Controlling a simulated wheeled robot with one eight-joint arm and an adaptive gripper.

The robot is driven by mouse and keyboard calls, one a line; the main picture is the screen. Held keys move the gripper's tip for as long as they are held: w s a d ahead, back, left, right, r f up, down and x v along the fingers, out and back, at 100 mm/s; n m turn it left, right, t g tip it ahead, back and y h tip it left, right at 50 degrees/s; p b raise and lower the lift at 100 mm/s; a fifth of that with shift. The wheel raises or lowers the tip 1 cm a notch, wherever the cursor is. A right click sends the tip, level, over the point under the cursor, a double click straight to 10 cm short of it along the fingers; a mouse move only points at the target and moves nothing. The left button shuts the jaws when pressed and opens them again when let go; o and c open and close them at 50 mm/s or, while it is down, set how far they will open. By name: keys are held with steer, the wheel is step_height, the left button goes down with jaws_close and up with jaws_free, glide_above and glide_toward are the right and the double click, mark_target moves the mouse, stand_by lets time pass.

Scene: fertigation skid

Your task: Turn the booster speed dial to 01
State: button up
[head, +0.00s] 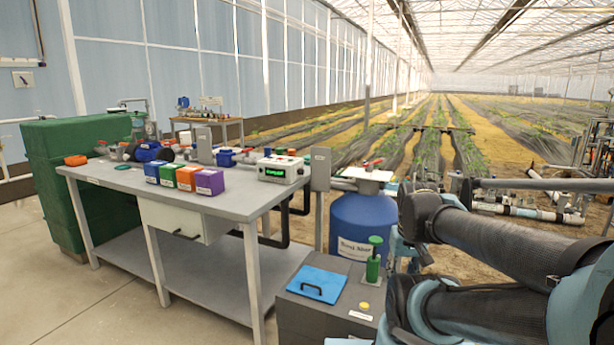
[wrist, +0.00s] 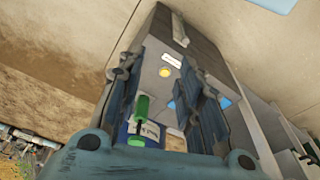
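No dial marked as booster speed can be read in either view. A white controller box (head: 281,169) with a lit green display (head: 273,172) sits at the right end of the bench in the head view. Small knobs show on its top, and its markings are too small to read. My gripper (wrist: 162,62) shows in the wrist view with its two fingers apart and nothing held between them. It faces down over a grey cabinet (wrist: 197,50), away from the controller. The gripper cannot be made out in the head view, where my arm fills the lower right.
The grey bench (head: 130,178) holds blue, green, orange and purple boxes (head: 184,178) and pipe fittings. A blue tank (head: 362,225) stands right of it. The grey cabinet in front carries a blue panel (head: 317,284), green-handled plunger (head: 374,260) and yellow button (head: 364,306). Floor at left is clear.

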steer(key=o, duration=0.3)
steer(key=shift+s+r, duration=0.1)
steer(key=shift+r, duration=0.05)
steer(key=w+a+r+m+y, duration=0.25)
steer(key=w+a+r, duration=0.2)
steer(key=w, duration=0.55)
steer(key=w+a+r+m+t+y, duration=0.15)
steer(key=w+a+r+y, duration=0.3)
steer(key=w, duration=0.65)
steer(key=w+a+r+m+y, duration=0.2)
steer(key=w+a+r+m, duration=0.15)
steer(key=w+a, duration=0.45)
steer(key=m+t+y, duration=0.3)
steer(key=m+y, duration=0.5)
glide_toward(303, 173)
steer(key=shift+n, duration=0.25)
steer(key=x, duration=0.8)
steer(key=shift+w+a, duration=0.15)
